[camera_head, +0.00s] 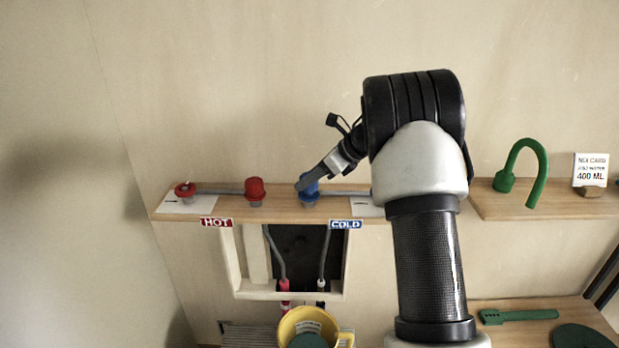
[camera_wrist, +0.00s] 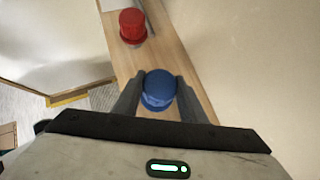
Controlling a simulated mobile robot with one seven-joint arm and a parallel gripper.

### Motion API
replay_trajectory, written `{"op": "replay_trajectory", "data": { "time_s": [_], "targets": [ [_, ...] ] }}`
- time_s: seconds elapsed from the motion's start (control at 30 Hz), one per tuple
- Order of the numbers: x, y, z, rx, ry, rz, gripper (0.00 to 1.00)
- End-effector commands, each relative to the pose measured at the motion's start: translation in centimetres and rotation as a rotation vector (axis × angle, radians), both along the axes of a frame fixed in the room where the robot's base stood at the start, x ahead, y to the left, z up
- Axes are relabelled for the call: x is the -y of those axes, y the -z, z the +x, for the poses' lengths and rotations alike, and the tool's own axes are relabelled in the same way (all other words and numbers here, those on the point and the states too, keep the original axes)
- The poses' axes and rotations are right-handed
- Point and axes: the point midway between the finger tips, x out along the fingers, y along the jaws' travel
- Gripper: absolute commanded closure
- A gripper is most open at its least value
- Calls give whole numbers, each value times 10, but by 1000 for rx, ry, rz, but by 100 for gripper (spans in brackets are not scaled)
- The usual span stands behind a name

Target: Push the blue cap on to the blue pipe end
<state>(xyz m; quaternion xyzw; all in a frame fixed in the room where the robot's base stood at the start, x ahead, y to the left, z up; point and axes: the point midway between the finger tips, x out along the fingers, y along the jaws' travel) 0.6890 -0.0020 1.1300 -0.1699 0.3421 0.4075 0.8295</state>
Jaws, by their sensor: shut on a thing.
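The blue cap (camera_head: 308,185) is at the blue pipe end above the COLD side of the wooden shelf. A grey piece shows just under it. How far the cap sits on the pipe end cannot be told, as the cap hides the joint. My gripper (camera_head: 312,180) reaches down from the right and is shut on the cap. In the wrist view, the blue cap (camera_wrist: 158,90) sits between the two dark fingers of my gripper (camera_wrist: 158,95), one finger at each side.
A red cap (camera_head: 255,188) on a grey fitting and a red-topped fitting (camera_head: 185,189) stand left on the shelf (camera_head: 280,215). HOT (camera_head: 216,222) and COLD (camera_head: 345,224) labels hang on its edge. A yellow cup (camera_head: 290,325) is below. A green hook (camera_head: 540,165) stands right.

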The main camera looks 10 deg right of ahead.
Motion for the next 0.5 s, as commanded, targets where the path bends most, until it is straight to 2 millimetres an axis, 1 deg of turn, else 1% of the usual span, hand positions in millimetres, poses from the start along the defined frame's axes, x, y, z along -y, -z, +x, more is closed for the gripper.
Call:
{"op": "replay_trajectory", "data": {
  "time_s": [0.5],
  "targets": [
    [0, 14, 0, -1, 1, 0, 84]
  ]
}}
